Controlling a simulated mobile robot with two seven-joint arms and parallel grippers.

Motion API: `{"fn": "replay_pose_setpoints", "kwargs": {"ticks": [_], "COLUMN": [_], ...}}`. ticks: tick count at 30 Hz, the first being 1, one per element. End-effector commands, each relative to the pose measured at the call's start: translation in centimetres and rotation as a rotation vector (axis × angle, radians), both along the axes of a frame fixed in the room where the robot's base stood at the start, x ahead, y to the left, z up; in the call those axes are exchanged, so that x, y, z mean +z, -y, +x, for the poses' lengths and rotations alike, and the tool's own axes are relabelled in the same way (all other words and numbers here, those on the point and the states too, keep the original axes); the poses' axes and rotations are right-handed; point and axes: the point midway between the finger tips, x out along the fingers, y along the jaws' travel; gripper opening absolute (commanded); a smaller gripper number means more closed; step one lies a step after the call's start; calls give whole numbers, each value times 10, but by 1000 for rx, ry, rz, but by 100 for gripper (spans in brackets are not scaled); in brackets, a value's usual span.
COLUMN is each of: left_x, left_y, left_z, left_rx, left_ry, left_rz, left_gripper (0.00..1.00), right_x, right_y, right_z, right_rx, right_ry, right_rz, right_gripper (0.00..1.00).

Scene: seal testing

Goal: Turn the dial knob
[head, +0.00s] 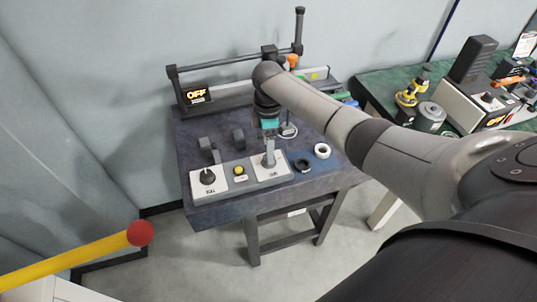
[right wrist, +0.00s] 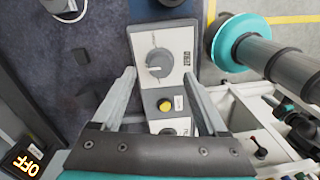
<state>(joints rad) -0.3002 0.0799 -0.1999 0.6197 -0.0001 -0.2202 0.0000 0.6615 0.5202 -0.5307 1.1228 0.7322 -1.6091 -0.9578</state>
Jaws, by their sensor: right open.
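The control panel (head: 239,181) lies along the table's front edge. Its right dial knob (head: 268,160) sits on a white plate; the left dial knob (head: 207,177) sits on another. A yellow button (head: 239,170) lies between them. My right gripper (head: 269,147) points down over the right dial. In the right wrist view the grey dial knob (right wrist: 159,62) with a light pointer lies between the open fingertips (right wrist: 160,76), with gaps on both sides. The yellow button (right wrist: 165,105) is nearer the gripper base. I cannot tell the exact height of the fingertips. My left gripper is not in view.
A black ring (head: 304,165) and a white ring (head: 322,150) lie right of the panel. Behind stands a framed rig with an OFF display (head: 196,96). A green bench (head: 383,88) stands right.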

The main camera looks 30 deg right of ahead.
Motion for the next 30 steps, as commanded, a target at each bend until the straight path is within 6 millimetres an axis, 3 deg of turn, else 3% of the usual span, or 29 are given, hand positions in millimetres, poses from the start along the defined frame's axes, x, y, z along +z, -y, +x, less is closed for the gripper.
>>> {"fn": "replay_pose_setpoints", "kwargs": {"ticks": [6,17,30], "left_x": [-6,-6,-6], "left_y": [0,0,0], "left_z": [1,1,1], "left_rx": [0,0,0], "left_ry": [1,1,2], "left_rz": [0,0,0], "left_gripper": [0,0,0], "right_x": [-28,-33,-33], "right_y": [-1,-1,-1], "right_z": [-2,-2,-2], "right_rx": [0,0,0], "right_ry": [-1,0,0], "right_rz": [0,-1,-1], "right_gripper": [76,76,29]}}
